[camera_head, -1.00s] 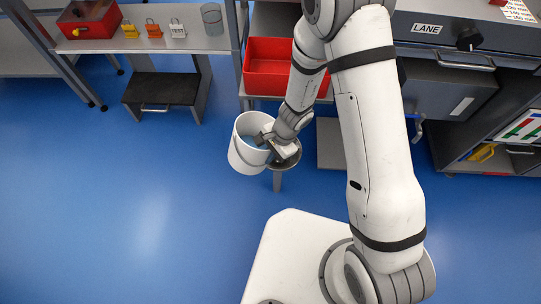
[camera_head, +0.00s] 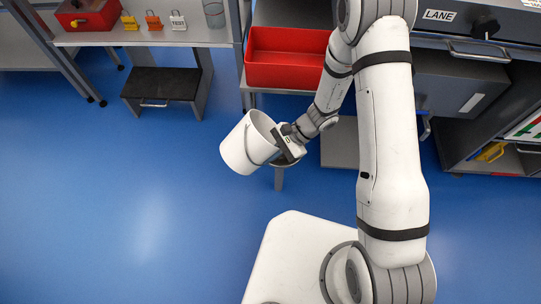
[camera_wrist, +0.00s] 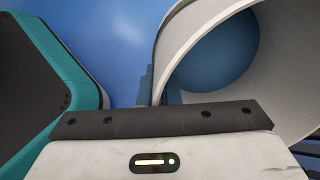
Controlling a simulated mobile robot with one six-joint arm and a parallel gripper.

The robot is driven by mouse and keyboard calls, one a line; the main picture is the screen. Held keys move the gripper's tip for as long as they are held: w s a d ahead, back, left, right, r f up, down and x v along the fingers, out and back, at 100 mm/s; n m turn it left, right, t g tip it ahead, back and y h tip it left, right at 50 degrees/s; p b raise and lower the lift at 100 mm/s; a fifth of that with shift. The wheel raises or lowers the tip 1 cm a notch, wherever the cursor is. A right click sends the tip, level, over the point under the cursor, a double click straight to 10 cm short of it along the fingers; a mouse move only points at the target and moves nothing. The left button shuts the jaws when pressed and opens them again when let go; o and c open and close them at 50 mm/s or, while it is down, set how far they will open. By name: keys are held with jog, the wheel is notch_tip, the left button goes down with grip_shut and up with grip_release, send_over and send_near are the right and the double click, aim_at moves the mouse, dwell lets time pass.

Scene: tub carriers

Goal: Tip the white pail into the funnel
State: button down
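The white pail (camera_head: 240,150) is held in the air, tilted, with its mouth toward the upper right in the head view. My gripper (camera_head: 283,138) is at its right rim. In the wrist view, the blue-grey fingers of my gripper (camera_wrist: 160,92) stand on either side of the pail's wall (camera_wrist: 190,32). A blue round area shows inside the pail there; I cannot tell whether it is contents. A grey round top on a stem (camera_head: 279,180) is mostly hidden beneath my gripper; I cannot tell whether it is the funnel. No other funnel is clearly visible.
A red bin (camera_head: 285,75) stands on a shelf behind my gripper. A bench (camera_head: 150,38) with small coloured tags is at upper left, a dark step stool (camera_head: 165,88) below it. A teal-edged dark object (camera_wrist: 50,70) is left in the wrist view. Blue floor at left is clear.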

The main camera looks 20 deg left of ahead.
jog(key=shift+w+d+f+g+y+b, duration=0.1)
jog(key=shift+f+g+y+b, duration=0.4)
jog(key=shift+f+y+b, duration=0.1)
jog(key=shift+w+d+g+y+b, duration=0.15)
jog(key=shift+g+y+b, duration=0.3)
jog(key=shift+b, duration=0.25)
jog(key=shift+w+d+r+g+y+b, duration=0.2)
jog(key=shift+r+g+y+b, duration=0.1)
jog(key=shift+r+g+y, duration=0.15)
jog(key=shift+w+d+r+g+y+b, duration=0.15)
jog(key=shift+r+g+y+b, duration=0.15)
jog(key=shift+r+g+y, duration=0.15)
jog(key=shift+w+d+r+g+y+b, duration=0.2)
jog(key=shift+r+g+y+b, duration=0.15)
jog(key=shift+g+y, duration=0.15)
dwell(1.0)
